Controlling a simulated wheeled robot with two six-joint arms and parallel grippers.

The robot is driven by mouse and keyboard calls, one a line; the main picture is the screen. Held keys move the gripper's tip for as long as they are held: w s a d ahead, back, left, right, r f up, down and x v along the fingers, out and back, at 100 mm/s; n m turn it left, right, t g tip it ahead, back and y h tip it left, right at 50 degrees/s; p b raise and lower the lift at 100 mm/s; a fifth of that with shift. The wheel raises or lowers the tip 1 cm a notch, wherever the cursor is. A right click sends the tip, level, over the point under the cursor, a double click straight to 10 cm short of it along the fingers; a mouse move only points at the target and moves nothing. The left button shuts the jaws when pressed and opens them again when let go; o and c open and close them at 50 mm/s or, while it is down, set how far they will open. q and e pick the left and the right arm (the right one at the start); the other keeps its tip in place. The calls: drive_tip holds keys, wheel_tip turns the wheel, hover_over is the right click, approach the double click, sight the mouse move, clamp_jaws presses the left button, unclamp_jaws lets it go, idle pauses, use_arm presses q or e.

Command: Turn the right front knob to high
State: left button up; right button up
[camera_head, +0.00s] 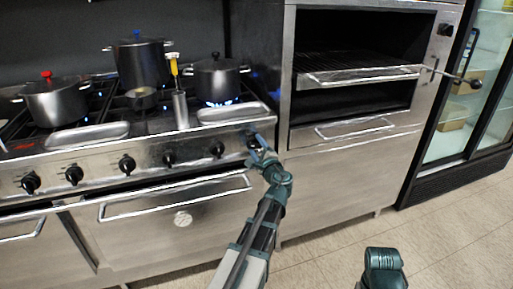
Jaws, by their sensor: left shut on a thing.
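A row of several black knobs runs along the stove's (150,152) steel front panel. My left gripper (257,148) reaches the right end of that panel and is shut on the rightmost knob (251,139), which it mostly hides. The knob's pointer direction cannot be made out. The knob to its left (217,149) is uncovered. My right gripper is out of view; only a teal part of my right arm shows at the bottom right.
A pot (217,79) stands at the right of the stove over blue flames (221,103). Other pots (142,62) (57,102) stand on the burners. An oven door handle (175,195) sticks out below the knobs. A steel oven cabinet (350,160) stands close on the right. The floor (440,235) is clear.

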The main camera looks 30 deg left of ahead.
use_arm(q)
drive_tip(key=n, duration=0.3)
drive_tip(key=shift+n, duration=2.5)
drive_tip(key=o, duration=1.4)
drive_tip(key=shift+c, duration=0.2)
drive_tip(key=v, duration=1.3)
drive_tip(key=shift+s+d, duration=0.25)
drive_tip(key=shift+s, duration=0.05)
drive_tip(key=shift+f, duration=0.1)
